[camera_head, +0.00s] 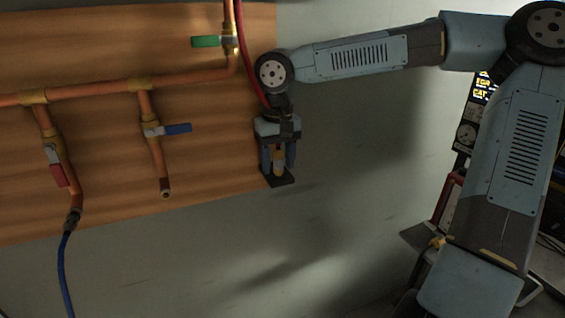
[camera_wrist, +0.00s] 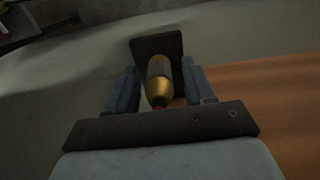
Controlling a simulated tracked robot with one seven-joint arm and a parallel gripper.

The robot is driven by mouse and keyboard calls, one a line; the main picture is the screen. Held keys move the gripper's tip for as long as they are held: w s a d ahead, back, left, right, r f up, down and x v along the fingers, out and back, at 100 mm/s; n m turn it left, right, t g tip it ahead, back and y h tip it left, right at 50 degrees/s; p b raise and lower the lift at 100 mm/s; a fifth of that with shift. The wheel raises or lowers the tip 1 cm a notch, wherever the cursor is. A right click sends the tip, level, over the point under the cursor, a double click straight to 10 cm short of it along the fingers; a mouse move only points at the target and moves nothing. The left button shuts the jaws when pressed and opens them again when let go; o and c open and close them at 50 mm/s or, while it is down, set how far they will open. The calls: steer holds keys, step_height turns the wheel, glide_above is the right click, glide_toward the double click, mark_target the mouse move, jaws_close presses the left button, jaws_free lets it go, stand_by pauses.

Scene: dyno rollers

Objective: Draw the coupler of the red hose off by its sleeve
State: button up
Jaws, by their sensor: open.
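The coupler (camera_head: 279,161) of the red hose is brass-coloured, at the lower right edge of the wooden board. In the wrist view the coupler (camera_wrist: 158,88) shows a dark grey sleeve band (camera_wrist: 159,66) at its far end, against a black bracket (camera_wrist: 146,46). The red hose (camera_head: 243,62) comes down from the top and passes behind my wrist. My gripper (camera_head: 279,158) points down with its fingers on either side of the coupler. In the wrist view my gripper (camera_wrist: 159,75) is open, with a gap on each side of the coupler.
Copper pipes (camera_head: 90,89) run across the wooden board (camera_head: 215,160), with a green-handled valve (camera_head: 206,42), a blue-handled valve (camera_head: 177,128) and a red-handled valve (camera_head: 60,176). A blue hose (camera_head: 63,270) hangs at lower left. The wall below and right of the bracket is clear.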

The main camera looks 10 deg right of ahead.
stand_by(0.7)
jaws_close()
stand_by(0.3)
steer(key=shift+r, duration=0.1)
steer(key=shift+r, duration=2.8)
steer(key=shift+r, duration=0.1)
